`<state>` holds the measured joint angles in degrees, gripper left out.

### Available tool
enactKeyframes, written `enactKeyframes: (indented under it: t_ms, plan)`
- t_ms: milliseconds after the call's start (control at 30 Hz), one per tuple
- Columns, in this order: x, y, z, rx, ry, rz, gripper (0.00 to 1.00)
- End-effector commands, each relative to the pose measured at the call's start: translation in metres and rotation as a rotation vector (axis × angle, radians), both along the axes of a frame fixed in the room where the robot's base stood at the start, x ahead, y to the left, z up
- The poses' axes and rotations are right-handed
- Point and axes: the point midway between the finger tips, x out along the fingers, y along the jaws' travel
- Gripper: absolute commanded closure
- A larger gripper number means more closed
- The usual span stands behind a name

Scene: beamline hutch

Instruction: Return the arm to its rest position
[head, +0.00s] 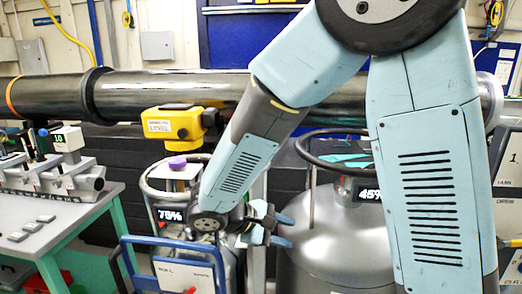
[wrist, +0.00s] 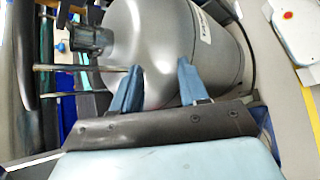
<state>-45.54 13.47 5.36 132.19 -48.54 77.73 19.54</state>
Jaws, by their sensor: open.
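My arm reaches down from the top of the head view, bent at a large joint. My gripper (head: 287,231) is in front of the left side of the large grey tank (head: 335,245), its fingers pointing right. In the wrist view the two blue fingers (wrist: 159,70) stand apart with nothing between them. The tank's rounded grey body (wrist: 160,30) lies just beyond the fingertips. I cannot tell whether they touch it. The tank carries a display reading 45% (head: 369,194).
A smaller vessel with a 75% display (head: 170,215) and a blue-framed cart (head: 190,275) stand close to my forearm. A yellow level instrument (head: 172,124) sits above. A thick dark pipe (head: 150,95) crosses behind. A grey table (head: 45,225) with equipment is left.

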Motion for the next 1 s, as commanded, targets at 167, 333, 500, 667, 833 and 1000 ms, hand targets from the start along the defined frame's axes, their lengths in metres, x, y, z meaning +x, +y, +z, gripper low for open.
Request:
enactKeyframes:
  t_ms: [167, 333, 500, 667, 833, 1000]
  plan:
    - [-0.007, -0.043, 0.026, 0.158, -0.005, -0.156, 0.56]
    - [-0.019, -0.077, 0.046, 0.316, -0.024, -0.289, 0.56]
    - [-0.034, -0.105, 0.064, 0.477, -0.065, -0.404, 0.56]
    - [-0.049, -0.127, 0.082, 0.631, -0.124, -0.500, 0.56]
    - [-0.065, -0.146, 0.100, 0.794, -0.209, -0.586, 0.56]
    - [-0.081, -0.161, 0.118, 0.952, -0.315, -0.651, 0.56]
